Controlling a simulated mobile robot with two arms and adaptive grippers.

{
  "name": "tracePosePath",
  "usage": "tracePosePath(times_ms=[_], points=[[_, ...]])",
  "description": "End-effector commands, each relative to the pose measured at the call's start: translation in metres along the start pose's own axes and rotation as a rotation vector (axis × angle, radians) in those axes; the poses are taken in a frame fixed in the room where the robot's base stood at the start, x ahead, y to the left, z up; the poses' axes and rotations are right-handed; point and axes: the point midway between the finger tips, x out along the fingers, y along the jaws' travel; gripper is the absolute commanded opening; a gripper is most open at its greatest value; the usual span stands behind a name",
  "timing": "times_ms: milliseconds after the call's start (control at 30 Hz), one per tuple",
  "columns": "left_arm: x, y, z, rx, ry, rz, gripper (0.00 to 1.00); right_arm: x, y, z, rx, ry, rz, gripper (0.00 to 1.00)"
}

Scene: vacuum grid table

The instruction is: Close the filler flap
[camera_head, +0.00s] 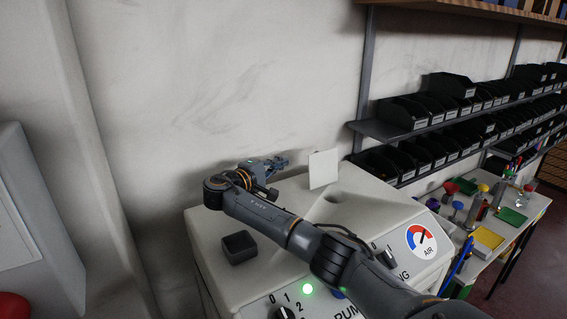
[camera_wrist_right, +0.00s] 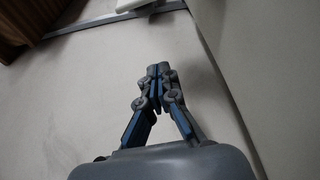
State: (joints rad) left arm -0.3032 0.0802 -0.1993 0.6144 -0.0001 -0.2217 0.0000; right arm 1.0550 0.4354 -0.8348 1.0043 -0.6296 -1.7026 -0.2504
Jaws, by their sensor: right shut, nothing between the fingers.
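The filler flap (camera_head: 324,169) is a pale square plate standing up, slightly tilted, on top of the pale machine housing (camera_head: 295,200). It is open. A round dark filler opening (camera_head: 334,197) shows in the top surface just in front of it. My right gripper (camera_head: 282,160) is to the left of the flap, near the back edge of the housing, with a small gap between them in the picture. Its fingers are together and empty, as the right wrist view (camera_wrist_right: 157,72) also shows. My left gripper is not in view.
The sloped front carries knobs, a green light (camera_head: 308,288) and an AIR gauge (camera_head: 421,240). A wall is close behind. Shelves of black bins (camera_head: 404,112) and a cluttered table (camera_head: 487,239) are at the right.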

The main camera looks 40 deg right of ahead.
Motion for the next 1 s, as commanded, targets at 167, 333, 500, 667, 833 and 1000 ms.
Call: tracePosePath(times_ms=[167, 333, 500, 667, 833, 1000], points=[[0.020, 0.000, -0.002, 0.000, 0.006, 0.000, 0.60, 0.038, -0.004, 0.001, 0.002, -0.006, 0.001, 0.00], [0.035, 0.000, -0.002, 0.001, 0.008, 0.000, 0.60, 0.068, -0.004, 0.001, 0.002, -0.004, 0.000, 0.00], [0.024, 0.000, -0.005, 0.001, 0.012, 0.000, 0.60, 0.081, 0.006, 0.006, -0.001, 0.001, 0.001, 0.00], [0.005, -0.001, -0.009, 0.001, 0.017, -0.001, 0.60, 0.076, 0.006, 0.019, -0.001, 0.001, 0.000, 0.00], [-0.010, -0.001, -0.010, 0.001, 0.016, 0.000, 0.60, 0.072, 0.004, 0.032, -0.002, -0.001, 0.001, 0.00], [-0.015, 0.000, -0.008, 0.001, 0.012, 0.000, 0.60, 0.069, 0.001, 0.037, 0.000, 0.001, 0.000, 0.00]])
